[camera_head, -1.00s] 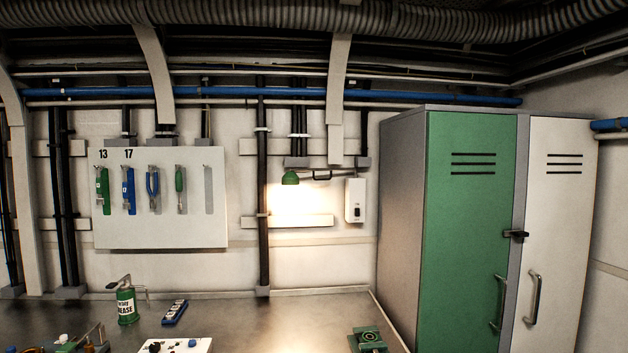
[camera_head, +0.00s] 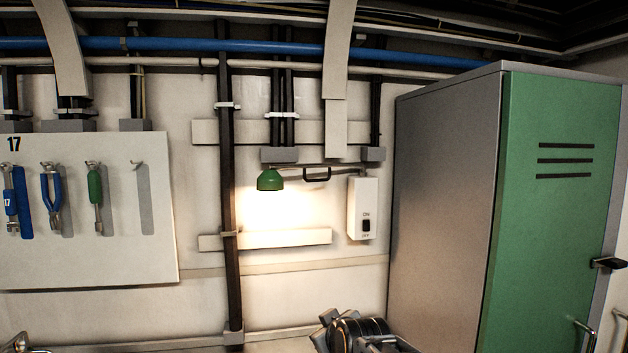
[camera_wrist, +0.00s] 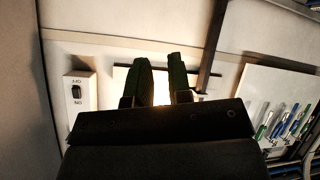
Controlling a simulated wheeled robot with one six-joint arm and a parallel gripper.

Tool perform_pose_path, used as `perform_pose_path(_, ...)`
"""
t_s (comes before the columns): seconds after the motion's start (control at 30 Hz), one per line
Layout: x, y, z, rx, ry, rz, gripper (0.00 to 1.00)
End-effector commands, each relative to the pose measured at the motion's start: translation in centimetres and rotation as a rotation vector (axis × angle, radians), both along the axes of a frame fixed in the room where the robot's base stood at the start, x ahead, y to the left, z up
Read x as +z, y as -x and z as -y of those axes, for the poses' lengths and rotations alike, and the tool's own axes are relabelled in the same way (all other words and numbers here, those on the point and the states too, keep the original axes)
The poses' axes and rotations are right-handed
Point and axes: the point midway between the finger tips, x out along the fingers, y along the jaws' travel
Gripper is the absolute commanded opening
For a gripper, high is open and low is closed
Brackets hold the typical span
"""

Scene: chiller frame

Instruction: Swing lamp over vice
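The lamp (camera_head: 270,180) has a green shade and is lit, throwing a bright patch on the wall below it. It hangs on a thin arm with a dark loop handle (camera_head: 316,174), near a white switch box (camera_head: 362,208). In the wrist view my gripper (camera_wrist: 160,62) shows two dark fingers with a clear gap between them and nothing held. The picture there is turned over, with the switch box (camera_wrist: 80,92) at left. The lamp cannot be made out there. No vice can be identified in the current views.
A tall grey and green locker (camera_head: 445,210) stands to the right. A tool board (camera_head: 100,255) hangs at left and a dark vertical pipe (camera_head: 228,200) runs beside the lamp. Dark rounded parts, probably my arm, show at the bottom centre.

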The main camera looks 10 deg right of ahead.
Motion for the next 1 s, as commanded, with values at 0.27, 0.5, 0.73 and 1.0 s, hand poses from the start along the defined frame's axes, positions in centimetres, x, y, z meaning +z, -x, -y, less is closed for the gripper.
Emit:
perform_pose_path(0.27,11.3,-14.5,-1.7,0.026,0.370,0.675,0.19)
perform_pose_path(0.5,16.5,-19.0,-1.7,-0.197,0.706,1.061,0.19)
perform_pose_path(0.73,17.6,-19.5,-1.5,-0.417,0.913,1.214,0.19)
perform_pose_path(1.0,18.8,-19.8,-1.2,-0.520,0.993,1.258,0.19)
